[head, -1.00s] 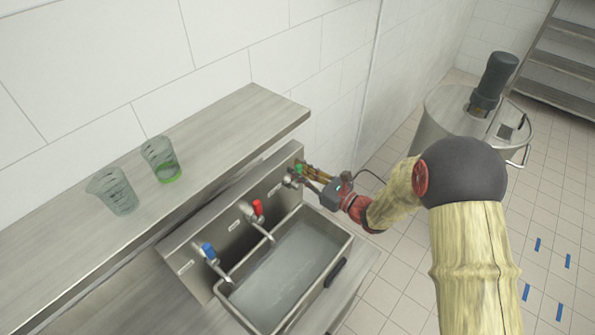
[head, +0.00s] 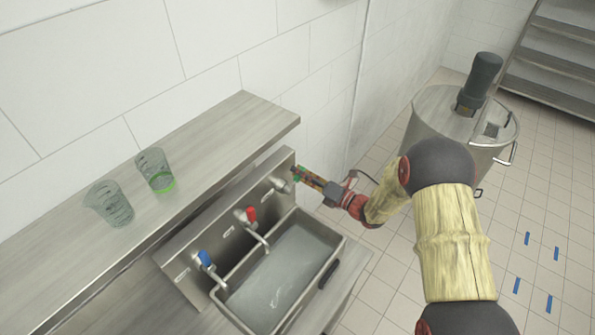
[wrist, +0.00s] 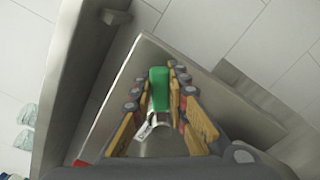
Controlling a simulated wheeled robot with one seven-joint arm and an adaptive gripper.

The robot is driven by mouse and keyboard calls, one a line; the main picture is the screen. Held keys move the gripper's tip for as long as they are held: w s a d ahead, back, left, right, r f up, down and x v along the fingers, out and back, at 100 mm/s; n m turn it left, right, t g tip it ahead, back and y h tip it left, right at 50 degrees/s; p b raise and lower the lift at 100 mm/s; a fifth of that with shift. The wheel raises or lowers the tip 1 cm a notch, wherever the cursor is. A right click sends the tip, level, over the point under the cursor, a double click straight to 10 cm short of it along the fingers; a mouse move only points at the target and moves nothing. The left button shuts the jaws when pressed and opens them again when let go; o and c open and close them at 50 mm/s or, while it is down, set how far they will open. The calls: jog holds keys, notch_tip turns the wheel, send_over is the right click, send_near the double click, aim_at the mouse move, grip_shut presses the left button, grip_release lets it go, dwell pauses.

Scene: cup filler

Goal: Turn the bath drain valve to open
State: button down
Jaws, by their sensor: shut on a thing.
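The bath drain valve appears to be the green-handled valve (head: 296,171) at the right end of the steel back panel. In the wrist view its green handle (wrist: 159,88) stands between my finger pads, with its metal body below. My gripper (head: 303,177) reaches it from the right and is shut on the handle. In the wrist view the fingers (wrist: 157,84) flank the handle on both sides. The steel bath (head: 337,262) below holds water with a pale ripple in it.
Red (head: 250,214) and blue (head: 204,257) taps sit left along the panel, their spouts over the bath. A shelf (head: 235,120) above carries two clear cups (head: 110,205), (head: 155,170), one with green at its base. A steel vat (head: 440,115) stands at right on open tiled floor.

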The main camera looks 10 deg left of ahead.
jog(key=shift+w+d+f+m+p, duration=0.1)
jog(key=shift+w+f+m+p, duration=0.1)
jog(key=shift+f+m, duration=0.7)
jog(key=shift+w+d+f+m+p, duration=0.15)
jog(key=shift+f+m+p, duration=0.15)
jog(key=shift+m, duration=1.05)
jog(key=shift+w+d+f+m+p, duration=0.1)
jog(key=shift+w+f+m+p, duration=0.1)
jog(key=shift+f+m, duration=0.75)
jog(key=shift+r+m, duration=0.15)
jog(key=shift+m, duration=0.25)
jog(key=c, duration=1.7)
grip_release()
jog(key=v, duration=1.2)
